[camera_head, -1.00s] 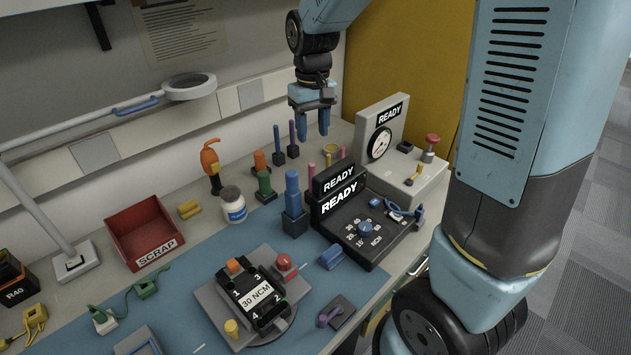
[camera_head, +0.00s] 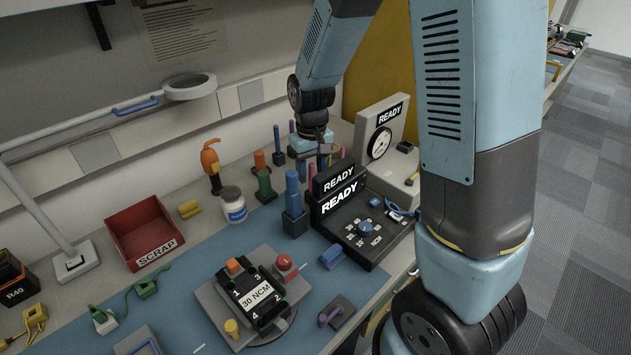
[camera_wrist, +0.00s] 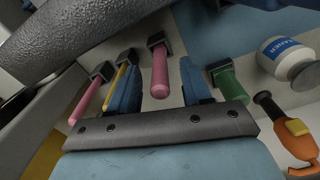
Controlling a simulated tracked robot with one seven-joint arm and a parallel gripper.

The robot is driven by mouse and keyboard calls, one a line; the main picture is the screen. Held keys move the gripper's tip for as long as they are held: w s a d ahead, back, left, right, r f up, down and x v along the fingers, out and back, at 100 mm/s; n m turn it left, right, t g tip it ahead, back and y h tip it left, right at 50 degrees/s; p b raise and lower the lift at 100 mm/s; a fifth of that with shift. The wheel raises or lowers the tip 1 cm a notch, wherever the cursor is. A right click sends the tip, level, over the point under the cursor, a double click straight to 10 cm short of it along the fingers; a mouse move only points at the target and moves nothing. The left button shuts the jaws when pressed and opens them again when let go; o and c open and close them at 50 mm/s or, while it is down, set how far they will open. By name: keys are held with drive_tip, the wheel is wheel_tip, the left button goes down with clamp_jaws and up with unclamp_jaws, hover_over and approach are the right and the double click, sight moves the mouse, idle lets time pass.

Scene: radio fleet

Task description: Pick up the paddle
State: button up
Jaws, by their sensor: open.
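No thing here is clearly marked as a paddle, so I cannot tell which one it is. A row of upright tools stands in dark holders behind the READY unit (camera_head: 340,196). My gripper (camera_wrist: 158,78) is over this row, pointing down, with its blue fingers apart. In the wrist view a pink handle (camera_wrist: 160,72) lies between the fingers; I cannot tell whether they touch it. A thin yellow tool (camera_wrist: 112,92) and another pink one (camera_wrist: 88,100) are to its left, a green one (camera_wrist: 233,86) to its right. In the head view the fingers are partly hidden.
The gauge box (camera_head: 385,125) is close on the right. The red SCRAP bin (camera_head: 143,226) is farther left.

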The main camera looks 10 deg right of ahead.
drive_tip(key=shift+f, duration=1.15)
drive_tip(key=shift+c, duration=0.3)
clamp_jaws()
